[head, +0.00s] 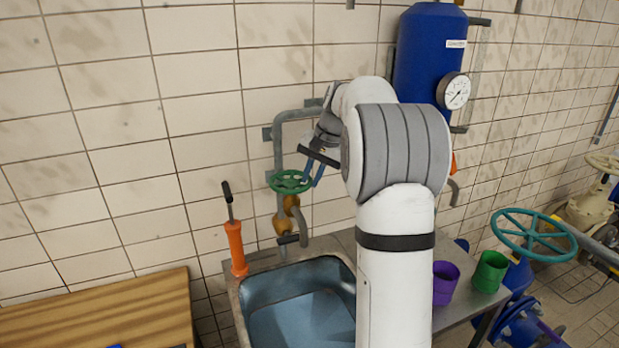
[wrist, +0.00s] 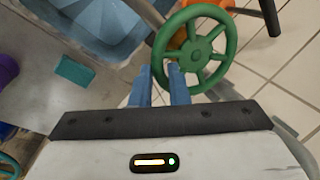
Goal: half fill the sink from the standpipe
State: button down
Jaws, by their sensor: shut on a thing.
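The grey standpipe (head: 279,150) runs down the tiled wall to a brass valve body and a short spout (head: 290,239) over the sink's back edge. Its green handwheel (head: 288,182) also shows in the wrist view (wrist: 196,47). My gripper (head: 312,178), with blue fingers, is shut on the near rim of the handwheel; its fingertips (wrist: 160,72) straddle the rim in the wrist view. The sink (head: 240,296) has a blue basin, partly hidden by my arm. I cannot tell the water level, and no stream is clear at the spout.
An orange hand pump (head: 235,248) stands left of the sink. A purple cup (head: 445,283) and a green cup (head: 490,271) stand right. A blue tank (head: 425,55) with a gauge (head: 454,91) hangs behind my arm. A wooden bench (head: 110,318) is at lower left.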

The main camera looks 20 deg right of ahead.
aim_at(303, 187)
jog(key=m, duration=0.2)
jog(key=s+a+m+h, duration=0.1)
jog(key=shift+s+a+m+t+b, duration=0.15)
jog(key=shift+s+m+t+b, duration=0.05)
jog(key=shift+m+t+b, duration=0.2)
jog(key=shift+s+a+r+m+h, duration=0.1)
jog(key=shift+s+a+m+h, duration=0.2)
jog(key=shift+m, duration=0.6)
jog(key=shift+s+a+m+h, duration=0.15)
jog(key=shift+a+m, duration=0.25)
jog(key=shift+m, duration=0.5)
jog(key=shift+t, duration=0.3)
jog(key=c, duration=1.4)
grip_release()
jog(key=shift+a, duration=0.1)
jog(key=b+v, duration=0.1)
jog(key=v, duration=0.6)
jog(key=shift+r, duration=0.35)
jog(key=shift+s+a, duration=0.1)
